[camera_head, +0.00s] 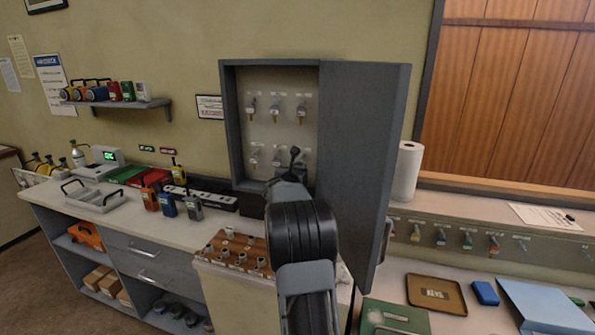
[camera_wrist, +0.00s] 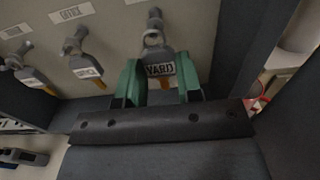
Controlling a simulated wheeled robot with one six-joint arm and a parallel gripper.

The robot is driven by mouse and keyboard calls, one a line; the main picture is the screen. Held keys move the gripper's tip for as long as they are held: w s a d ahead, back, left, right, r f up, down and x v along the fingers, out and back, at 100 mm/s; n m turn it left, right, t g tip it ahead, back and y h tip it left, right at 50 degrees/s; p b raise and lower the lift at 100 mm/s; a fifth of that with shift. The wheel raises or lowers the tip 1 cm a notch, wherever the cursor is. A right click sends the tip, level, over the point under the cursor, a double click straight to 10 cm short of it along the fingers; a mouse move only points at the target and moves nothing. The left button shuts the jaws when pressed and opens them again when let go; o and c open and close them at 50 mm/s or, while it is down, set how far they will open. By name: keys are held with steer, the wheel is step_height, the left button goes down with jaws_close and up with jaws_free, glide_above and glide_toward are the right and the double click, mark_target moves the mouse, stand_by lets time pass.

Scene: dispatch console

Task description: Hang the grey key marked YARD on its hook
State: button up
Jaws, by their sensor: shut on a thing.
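The grey key marked YARD (camera_wrist: 160,69) is upright between the two green fingers of my gripper (camera_wrist: 160,82), which is shut on its tag. Its ring (camera_wrist: 153,38) is up at a metal hook (camera_wrist: 154,17) on the cabinet's back panel. I cannot tell whether the ring is around the hook or just in front of it. The key's tip shows below the tag. In the head view my gripper (camera_head: 293,160) is at the lower right inside the open key cabinet (camera_head: 230,120); my arm hides the YARD key there.
The OFFICE key (camera_wrist: 87,70) hangs just left of my gripper, with another key (camera_wrist: 28,72) farther left. More keys (camera_head: 275,110) hang in the upper row. The open cabinet door (camera_head: 365,150) stands close on the right. A wooden block (camera_head: 235,250) sits below on the counter.

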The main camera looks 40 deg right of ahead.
steer(key=shift+b+x, duration=0.35)
steer(key=shift+x, duration=0.45)
stand_by(1.1)
steer(key=shift+f+b, duration=0.2)
steer(key=shift+b, duration=0.25)
stand_by(0.4)
steer(key=o, duration=0.9)
steer(key=shift+a, duration=0.1)
steer(key=shift+b+v, duration=1.45)
steer(key=shift+v, duration=1.5)
